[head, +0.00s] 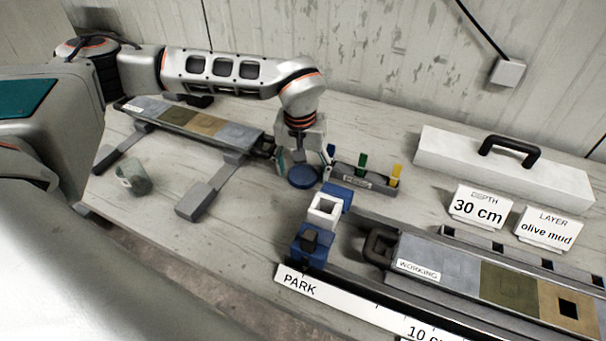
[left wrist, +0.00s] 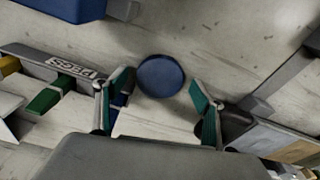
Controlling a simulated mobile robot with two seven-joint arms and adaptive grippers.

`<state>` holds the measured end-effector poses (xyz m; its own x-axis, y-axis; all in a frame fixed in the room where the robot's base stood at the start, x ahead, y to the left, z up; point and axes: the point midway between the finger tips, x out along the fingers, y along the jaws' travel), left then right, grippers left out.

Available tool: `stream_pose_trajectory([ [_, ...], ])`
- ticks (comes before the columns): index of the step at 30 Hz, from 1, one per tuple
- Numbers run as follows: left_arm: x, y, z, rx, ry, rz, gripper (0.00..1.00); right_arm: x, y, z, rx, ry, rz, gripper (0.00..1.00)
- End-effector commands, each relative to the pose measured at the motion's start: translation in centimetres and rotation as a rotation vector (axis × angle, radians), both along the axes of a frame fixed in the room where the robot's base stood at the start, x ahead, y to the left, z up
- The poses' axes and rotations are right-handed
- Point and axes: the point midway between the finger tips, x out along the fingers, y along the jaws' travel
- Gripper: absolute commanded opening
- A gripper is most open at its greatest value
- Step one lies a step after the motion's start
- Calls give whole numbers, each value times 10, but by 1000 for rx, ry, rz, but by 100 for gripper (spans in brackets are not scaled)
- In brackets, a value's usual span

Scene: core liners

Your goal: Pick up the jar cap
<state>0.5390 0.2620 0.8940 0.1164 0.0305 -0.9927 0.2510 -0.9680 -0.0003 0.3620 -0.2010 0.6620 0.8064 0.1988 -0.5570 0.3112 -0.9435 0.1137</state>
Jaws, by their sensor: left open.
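The jar cap (head: 303,176) is a round dark blue disc lying flat on the table, left of the peg rack. In the left wrist view the cap (left wrist: 160,76) lies just beyond and between the parted fingertips. My left gripper (head: 304,160) points down close behind the cap. Its green-padded fingers (left wrist: 160,101) are open with nothing between them. A small glass jar (head: 134,179) stands at the left of the table. My right gripper is not in view.
The peg rack (head: 366,179) with coloured pegs stands just right of the cap. A blue and white block assembly (head: 325,210) is in front. A core tray (head: 184,121) on grey feet lies to the left. The working tray (head: 440,256) fills the front right.

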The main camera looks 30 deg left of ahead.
Motion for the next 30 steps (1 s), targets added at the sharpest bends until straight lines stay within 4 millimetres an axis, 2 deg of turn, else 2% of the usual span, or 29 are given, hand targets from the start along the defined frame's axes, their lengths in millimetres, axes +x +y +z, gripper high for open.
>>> stream_pose_trajectory([
  [6,0,0,0,-1,-1,0,69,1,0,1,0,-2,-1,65],
  [9,0,0,0,0,-1,0,51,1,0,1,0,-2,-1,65],
  [11,0,0,0,0,0,0,43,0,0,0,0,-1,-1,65],
  [23,0,0,2,-1,-1,0,42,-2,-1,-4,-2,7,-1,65],
  [30,1,0,23,-1,-4,0,42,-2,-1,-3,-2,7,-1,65],
])
